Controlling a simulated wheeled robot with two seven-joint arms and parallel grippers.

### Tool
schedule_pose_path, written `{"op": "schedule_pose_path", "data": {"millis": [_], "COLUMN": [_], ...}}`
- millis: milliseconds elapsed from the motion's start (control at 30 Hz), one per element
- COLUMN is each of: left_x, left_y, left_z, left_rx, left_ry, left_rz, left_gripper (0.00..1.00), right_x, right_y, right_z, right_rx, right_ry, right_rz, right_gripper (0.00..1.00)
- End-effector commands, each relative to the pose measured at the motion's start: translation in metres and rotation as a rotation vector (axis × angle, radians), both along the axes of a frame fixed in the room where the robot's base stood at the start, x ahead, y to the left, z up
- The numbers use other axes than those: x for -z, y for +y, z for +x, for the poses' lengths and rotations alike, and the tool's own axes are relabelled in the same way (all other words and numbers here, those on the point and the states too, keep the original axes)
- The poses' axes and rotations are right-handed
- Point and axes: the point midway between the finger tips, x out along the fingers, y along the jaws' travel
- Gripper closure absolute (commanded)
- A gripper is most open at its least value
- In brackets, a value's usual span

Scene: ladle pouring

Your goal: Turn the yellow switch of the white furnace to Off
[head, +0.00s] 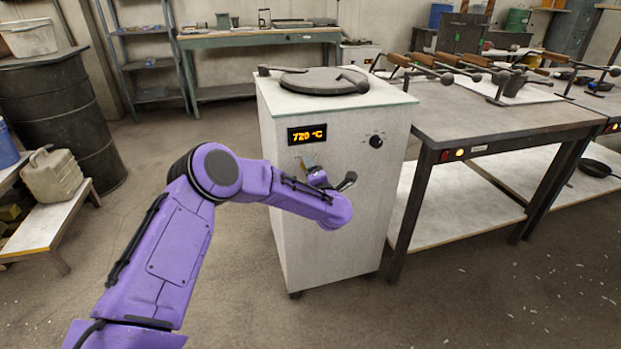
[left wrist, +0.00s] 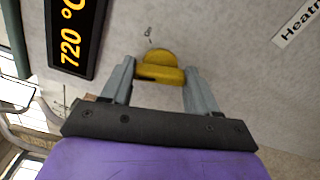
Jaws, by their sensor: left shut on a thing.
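The white furnace (head: 335,215) stands in the middle of the head view, with a lit display reading 720 °C (head: 307,135). The display (left wrist: 75,35) also shows at the upper left of the left wrist view. The yellow switch (left wrist: 160,68) is on the furnace's front panel, between the two fingers of my left gripper (left wrist: 160,82). The gripper is shut on the switch. In the head view my purple left arm reaches the furnace front and mostly hides the gripper (head: 308,163) and the switch. My right gripper is in neither view.
A black knob (head: 376,141) is on the furnace front, right of the display. A round dark lid (head: 324,81) lies on top. A metal table (head: 500,115) with ladles stands close on the right. A black barrel (head: 62,120) and a low bench (head: 45,220) with a canister are at left.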

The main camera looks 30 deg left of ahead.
Motion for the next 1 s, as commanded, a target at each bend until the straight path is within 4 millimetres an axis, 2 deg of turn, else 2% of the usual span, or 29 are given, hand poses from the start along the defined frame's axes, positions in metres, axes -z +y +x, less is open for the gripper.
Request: {"op": "schedule_pose_path", "data": {"millis": [33, 100, 500, 1000], "left_x": [0.005, 0.006, 0.004, 0.001], "left_y": [-0.001, -0.001, -0.002, -0.002], "left_z": [0.0, 0.0, 0.0, 0.0], "left_rx": [0.003, 0.003, 0.004, 0.004], "left_ry": [-0.03, -0.08, -0.308, -0.409], "left_rz": [-0.027, -0.07, -0.266, -0.352], "left_gripper": [0.71, 0.71, 0.71, 0.71], "right_x": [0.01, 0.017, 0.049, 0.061], "right_y": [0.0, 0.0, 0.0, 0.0], "right_z": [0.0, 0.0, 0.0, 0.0], "right_rx": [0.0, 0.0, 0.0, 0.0], "right_ry": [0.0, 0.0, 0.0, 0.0], "right_rz": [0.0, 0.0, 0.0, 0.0], "right_gripper": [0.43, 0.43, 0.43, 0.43]}}
